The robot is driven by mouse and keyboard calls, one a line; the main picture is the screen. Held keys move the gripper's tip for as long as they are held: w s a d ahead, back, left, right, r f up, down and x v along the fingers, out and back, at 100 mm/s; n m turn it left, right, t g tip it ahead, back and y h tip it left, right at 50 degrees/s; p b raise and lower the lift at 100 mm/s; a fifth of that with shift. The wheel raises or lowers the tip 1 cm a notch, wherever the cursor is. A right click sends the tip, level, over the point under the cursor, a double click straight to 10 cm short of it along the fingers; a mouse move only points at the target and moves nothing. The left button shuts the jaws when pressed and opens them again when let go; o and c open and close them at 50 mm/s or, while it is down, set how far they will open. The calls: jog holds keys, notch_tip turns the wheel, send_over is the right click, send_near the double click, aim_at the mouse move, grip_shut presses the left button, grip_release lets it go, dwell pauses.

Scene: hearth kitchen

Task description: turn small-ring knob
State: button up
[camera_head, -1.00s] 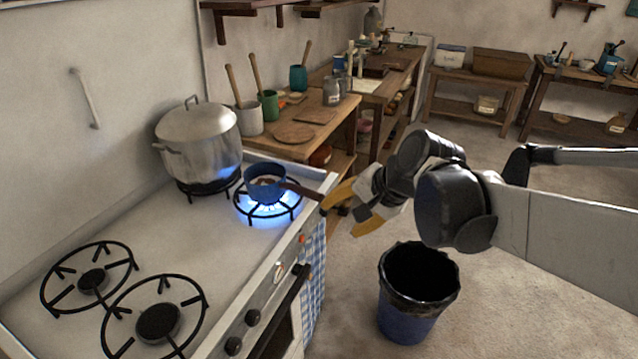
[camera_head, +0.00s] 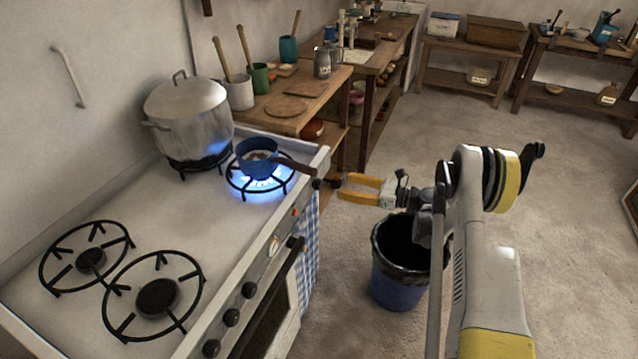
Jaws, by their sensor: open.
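The small blue pan (camera_head: 257,158) sits on the lit small ring (camera_head: 262,184), with blue flame under it and its dark handle pointing right. A dark knob (camera_head: 316,183) shows on the stove front at its far right end, just below the pan handle. More dark knobs (camera_head: 249,289) run along the front nearer to me. My gripper (camera_head: 340,187) has yellow fingers, is open and empty, and points left at the far knob, a short gap away. Whether the fingers straddle the knob cannot be told.
A large lidded pot (camera_head: 188,116) stands on the back burner. A checked towel (camera_head: 308,250) hangs on the oven handle (camera_head: 270,300). A blue bin (camera_head: 398,285) with a black liner stands below my gripper. The floor to the right is clear.

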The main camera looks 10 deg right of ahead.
aim_at(321, 184)
jog(key=shift+m+y, duration=0.3)
jog(key=shift+m, duration=0.2)
jog(key=b+x, duration=0.1)
jog(key=x, duration=0.2)
jog(key=f+b+x, duration=0.1)
jog(key=x, duration=0.2)
jog(key=f+b+x, duration=0.1)
jog(key=x, duration=0.2)
jog(key=shift+w+a, duration=0.15)
jog(key=shift+a, duration=0.05)
jog(key=c, duration=1.2)
